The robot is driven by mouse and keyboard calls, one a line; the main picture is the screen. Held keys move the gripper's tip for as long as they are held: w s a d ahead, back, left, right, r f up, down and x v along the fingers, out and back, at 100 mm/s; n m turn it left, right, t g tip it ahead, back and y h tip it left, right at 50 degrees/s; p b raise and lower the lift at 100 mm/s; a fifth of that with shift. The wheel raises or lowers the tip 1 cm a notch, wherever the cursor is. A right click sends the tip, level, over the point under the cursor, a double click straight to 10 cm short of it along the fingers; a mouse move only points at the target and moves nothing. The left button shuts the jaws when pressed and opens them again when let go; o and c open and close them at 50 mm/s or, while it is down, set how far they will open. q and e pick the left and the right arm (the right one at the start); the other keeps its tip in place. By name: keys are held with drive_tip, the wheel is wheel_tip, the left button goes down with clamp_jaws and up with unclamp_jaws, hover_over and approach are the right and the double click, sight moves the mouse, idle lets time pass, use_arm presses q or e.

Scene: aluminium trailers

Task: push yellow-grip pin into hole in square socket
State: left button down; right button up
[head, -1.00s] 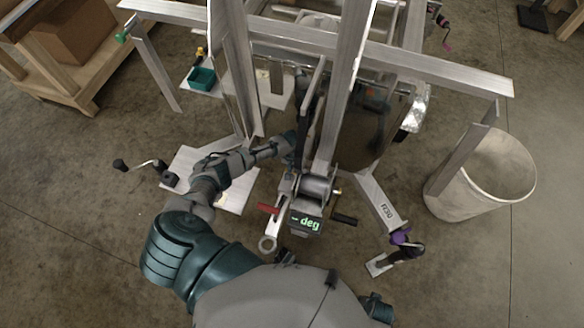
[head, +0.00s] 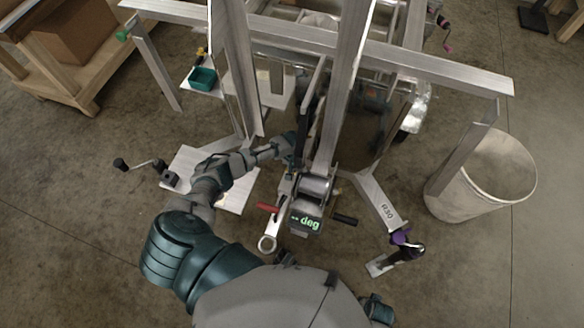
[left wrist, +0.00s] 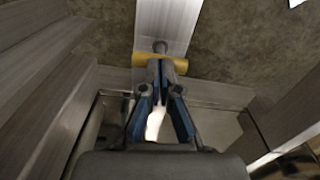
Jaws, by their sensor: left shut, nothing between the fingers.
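In the left wrist view, the yellow grip (left wrist: 179,65) of the pin lies crosswise over a flat aluminium bar (left wrist: 167,20). A short grey round part shows just beyond the grip's middle. My left gripper (left wrist: 160,68) is shut and empty, its blue-sided fingers converging at the middle of the grip. The tips are at the grip or touching it; I cannot tell which. The hole and the square socket cannot be made out, and how deep the pin sits is hidden. In the head view, my left gripper (head: 296,148) reaches the trailer's front frame, partly hidden by it. My right gripper is out of view.
Aluminium uprights (head: 343,90) and a crossbeam (head: 420,62) close in the space. Floor at lower left is clear.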

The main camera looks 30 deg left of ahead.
use_arm(q)
drive_tip(key=shift+a+r+p, duration=0.15)
drive_tip(key=shift+r+p, duration=1.2)
drive_tip(key=shift+p, duration=0.25)
drive_tip(key=shift+r, duration=0.3)
wheel_tip(320, 180, up, 11)
